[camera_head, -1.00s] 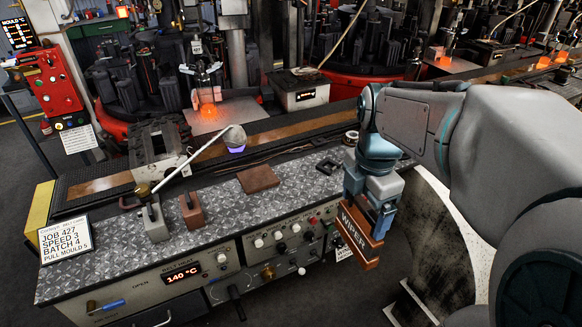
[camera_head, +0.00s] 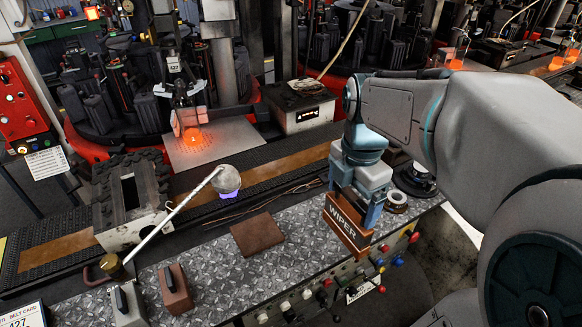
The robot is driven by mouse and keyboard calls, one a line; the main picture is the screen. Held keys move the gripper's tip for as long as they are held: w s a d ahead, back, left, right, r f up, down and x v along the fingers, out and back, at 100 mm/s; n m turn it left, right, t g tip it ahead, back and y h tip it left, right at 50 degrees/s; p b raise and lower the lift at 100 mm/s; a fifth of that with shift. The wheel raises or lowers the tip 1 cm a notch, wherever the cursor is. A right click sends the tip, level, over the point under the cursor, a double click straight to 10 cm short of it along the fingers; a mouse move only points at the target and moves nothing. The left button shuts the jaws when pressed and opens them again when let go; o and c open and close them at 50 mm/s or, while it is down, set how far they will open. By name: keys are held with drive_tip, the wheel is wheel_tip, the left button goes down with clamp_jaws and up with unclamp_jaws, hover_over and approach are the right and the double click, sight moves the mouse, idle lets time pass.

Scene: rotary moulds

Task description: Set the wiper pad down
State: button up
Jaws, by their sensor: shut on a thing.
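The wiper pad (camera_head: 346,224) is a brown block with a dark face lettered "WIPER". My gripper (camera_head: 357,203) is shut on it from above. The pad hangs upright over the right part of the diamond-plate bench top (camera_head: 300,268), near its front edge. I cannot tell whether its underside touches the plate. A flat brown square (camera_head: 257,233) lies on the bench to the left of the pad.
A reddish block with a handle (camera_head: 175,290) and a grey one (camera_head: 128,304) stand at the bench's left. A long rod (camera_head: 180,208) slants beside them. A round grey piece (camera_head: 227,178) sits behind. Glowing hot glass (camera_head: 193,137) is further back.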

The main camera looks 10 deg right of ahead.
drive_tip(key=w+a+f+p, duration=0.2)
drive_tip(key=w+a+f, duration=0.3)
drive_tip(key=w+f, duration=0.3)
drive_tip(key=shift+w+a+f, duration=0.15)
drive_tip(key=shift+w+f, duration=0.15)
drive_tip(key=shift+f, duration=0.75)
drive_tip(key=shift+f, duration=0.2)
drive_tip(key=o, duration=1.3)
drive_tip(key=shift+o, duration=0.2)
wheel_tip(320, 180, up, 12)
drive_tip(key=s+f+m+t, duration=0.1)
drive_tip(key=s+m+t, duration=0.2)
drive_tip(key=s+m, duration=1.1)
drive_tip(key=shift+s+f+m, duration=0.2)
drive_tip(key=shift+f+m, duration=0.05)
drive_tip(key=shift+m, duration=3.55)
